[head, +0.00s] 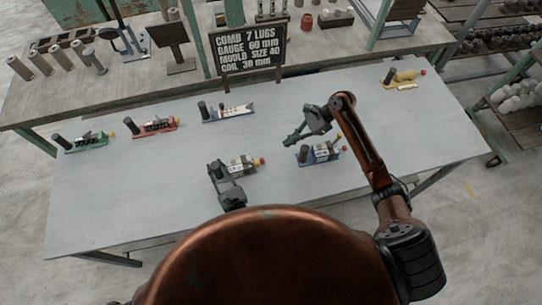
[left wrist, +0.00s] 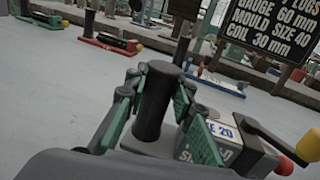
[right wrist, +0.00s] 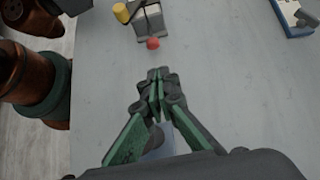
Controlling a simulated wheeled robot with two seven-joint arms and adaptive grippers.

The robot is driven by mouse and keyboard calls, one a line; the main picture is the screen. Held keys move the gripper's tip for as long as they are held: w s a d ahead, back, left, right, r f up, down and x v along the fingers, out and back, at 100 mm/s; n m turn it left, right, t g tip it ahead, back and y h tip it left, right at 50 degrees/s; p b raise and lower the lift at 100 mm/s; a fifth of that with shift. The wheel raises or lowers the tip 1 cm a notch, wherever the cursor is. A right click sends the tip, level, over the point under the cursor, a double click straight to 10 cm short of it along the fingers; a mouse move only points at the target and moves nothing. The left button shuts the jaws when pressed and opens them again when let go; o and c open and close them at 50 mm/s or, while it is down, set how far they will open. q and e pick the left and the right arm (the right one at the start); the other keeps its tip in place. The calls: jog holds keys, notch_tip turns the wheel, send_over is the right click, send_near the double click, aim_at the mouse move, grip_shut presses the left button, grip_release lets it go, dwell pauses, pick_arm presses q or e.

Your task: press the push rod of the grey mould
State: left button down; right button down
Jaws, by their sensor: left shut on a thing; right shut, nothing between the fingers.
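The grey mould (head: 240,165) stands on the table in front of me; it shows in the left wrist view (left wrist: 222,140) with a white label, a dark upright post (left wrist: 154,105), a red ball end (left wrist: 284,165) and a yellow knob (left wrist: 308,149). My left gripper (head: 217,171) is shut around the dark post. My right gripper (head: 290,138) is shut and empty, to the right of the mould in the head view. In the right wrist view its closed fingertips (right wrist: 157,78) point towards the red ball (right wrist: 152,43), with a gap between. I cannot tell how far the rod is in.
A blue mould (head: 320,154) stands right of the grey one, near my right arm. Green (head: 86,142), red (head: 153,126), blue-and-white (head: 228,113) and yellow (head: 401,79) moulds stand further off. A black sign (head: 248,50) stands behind. The table's front left is clear.

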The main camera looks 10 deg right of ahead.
aim_at(263, 159)
pick_arm(q)
jog(key=shift+a+f, duration=0.15)
jog(key=shift+f, duration=0.05)
pick_arm(e)
jog(key=shift+s+a, duration=0.3)
jog(key=shift+a, duration=0.1)
jog(key=x, duration=1)
jog(key=shift+s+a, duration=0.15)
jog(key=shift+a, duration=1.3)
pick_arm(q)
jog(key=shift+s, duration=0.1)
pick_arm(e)
jog(key=v, duration=1)
